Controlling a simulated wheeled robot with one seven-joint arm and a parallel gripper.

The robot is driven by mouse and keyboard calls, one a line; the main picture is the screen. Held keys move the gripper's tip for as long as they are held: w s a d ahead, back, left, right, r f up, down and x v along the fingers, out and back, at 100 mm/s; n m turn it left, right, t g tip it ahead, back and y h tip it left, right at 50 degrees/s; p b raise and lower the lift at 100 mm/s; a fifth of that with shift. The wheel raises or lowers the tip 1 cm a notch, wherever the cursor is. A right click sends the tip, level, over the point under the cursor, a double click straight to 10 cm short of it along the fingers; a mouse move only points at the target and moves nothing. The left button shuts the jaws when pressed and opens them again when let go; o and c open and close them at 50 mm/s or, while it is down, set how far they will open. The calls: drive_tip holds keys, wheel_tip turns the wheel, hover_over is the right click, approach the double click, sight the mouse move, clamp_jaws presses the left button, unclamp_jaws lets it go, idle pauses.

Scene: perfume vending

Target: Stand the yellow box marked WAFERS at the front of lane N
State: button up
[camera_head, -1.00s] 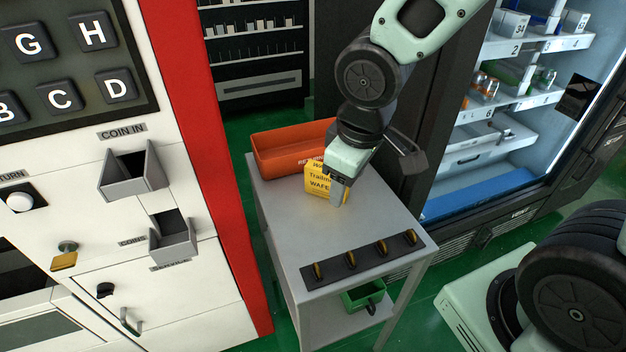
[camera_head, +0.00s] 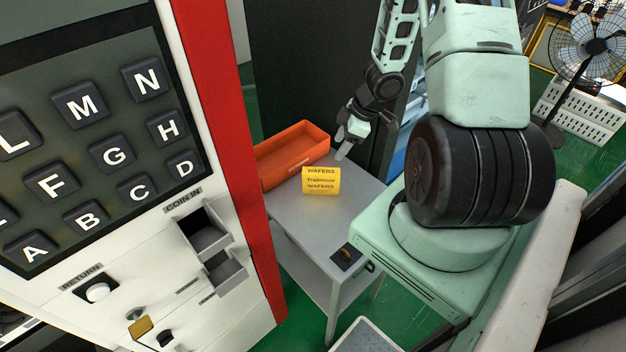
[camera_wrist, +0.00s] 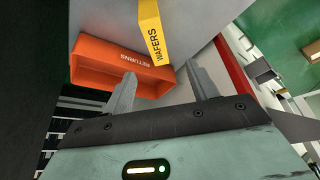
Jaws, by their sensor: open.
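The yellow box marked WAFERS (camera_head: 321,181) stands upright on the grey table, in front of the orange tray. Its printed face is toward the head camera. My gripper (camera_head: 347,146) is behind and to the right of it in the head view, apart from it. In the wrist view my open gripper (camera_wrist: 163,82) has its two fingers spread with nothing between them. The yellow box (camera_wrist: 153,32) lies beyond the fingertips there, partly cut off by the top edge. A key marked N (camera_head: 147,79) shows on the keypad; the lane itself is not in view.
The orange RETURNS tray (camera_head: 293,152) sits at the table's back left. A white and red machine with coin trays (camera_head: 205,235) stands close on the left. A fan (camera_head: 590,45) stands far right.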

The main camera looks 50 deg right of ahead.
sight(324, 171)
drive_tip(key=b+x, duration=0.3)
drive_tip(key=x, duration=0.7)
drive_tip(key=shift+f+b, duration=0.15)
drive_tip(key=shift+b, duration=0.2)
drive_tip(key=shift+d+x, duration=0.2)
drive_tip(key=shift+x, duration=1.1)
drive_tip(key=shift+d+x, duration=0.2)
drive_tip(key=shift+x, duration=1.1)
drive_tip(key=shift+w+f, duration=0.1)
drive_tip(key=shift+f, duration=0.25)
drive_tip(key=c, duration=1.2)
drive_tip(key=shift+r, duration=0.1)
wheel_tip(324, 171, up, 10)
drive_tip(key=p, duration=0.3)
drive_tip(key=shift+r, duration=0.2)
